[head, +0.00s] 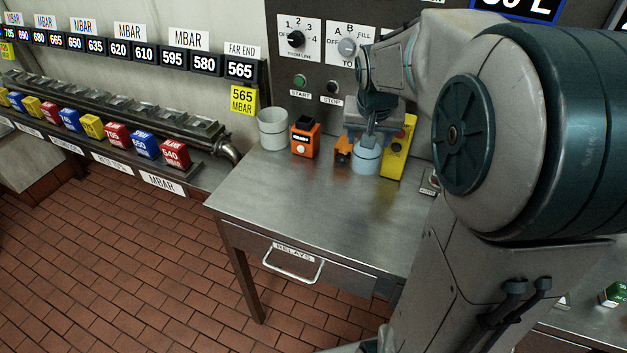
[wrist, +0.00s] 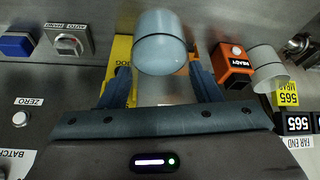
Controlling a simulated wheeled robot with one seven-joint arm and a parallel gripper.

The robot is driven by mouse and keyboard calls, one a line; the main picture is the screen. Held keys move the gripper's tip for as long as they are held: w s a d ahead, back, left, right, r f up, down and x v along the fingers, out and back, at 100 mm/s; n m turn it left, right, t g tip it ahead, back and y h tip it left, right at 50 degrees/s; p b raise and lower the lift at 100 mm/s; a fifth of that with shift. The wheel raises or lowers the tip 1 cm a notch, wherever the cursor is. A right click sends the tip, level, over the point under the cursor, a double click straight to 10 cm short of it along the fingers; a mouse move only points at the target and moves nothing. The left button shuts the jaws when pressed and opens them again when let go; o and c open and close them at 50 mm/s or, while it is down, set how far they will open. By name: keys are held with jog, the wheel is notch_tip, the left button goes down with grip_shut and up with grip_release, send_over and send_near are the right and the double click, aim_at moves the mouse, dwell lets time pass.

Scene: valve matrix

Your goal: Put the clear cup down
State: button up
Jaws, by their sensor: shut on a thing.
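The clear cup (head: 367,160), pale blue and see-through, is upright over the back right of the steel table. It also shows in the wrist view (wrist: 160,45), at the far end of my fingers. My gripper (head: 369,140) reaches down from above and is shut on the cup. In the wrist view its two fingers (wrist: 163,90) stand on either side. I cannot tell whether the cup's base touches the table top (head: 300,195).
A yellow block (head: 398,150) stands close right of the cup, with an orange thing (head: 342,152) close left. An orange device (head: 305,138) and a grey-white cup (head: 272,130) stand further left. The front of the table is clear. A panel with knobs (head: 296,40) rises behind.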

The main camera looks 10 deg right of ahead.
jog(key=shift+w+a+f+p, duration=0.15)
jog(key=shift+a+f, duration=1.6)
jog(key=shift+a, duration=0.1)
jog(key=shift+w+a+f+p, duration=0.2)
jog(key=shift+a+f, duration=1.55)
jog(key=shift+a, duration=0.1)
jog(key=shift+w+a+f+p, duration=0.15)
jog(key=shift+a+f, duration=1.6)
jog(key=shift+a, duration=0.1)
jog(key=shift+f, duration=0.2)
jog(key=o, duration=1.5)
jog(key=shift+r, duration=0.1)
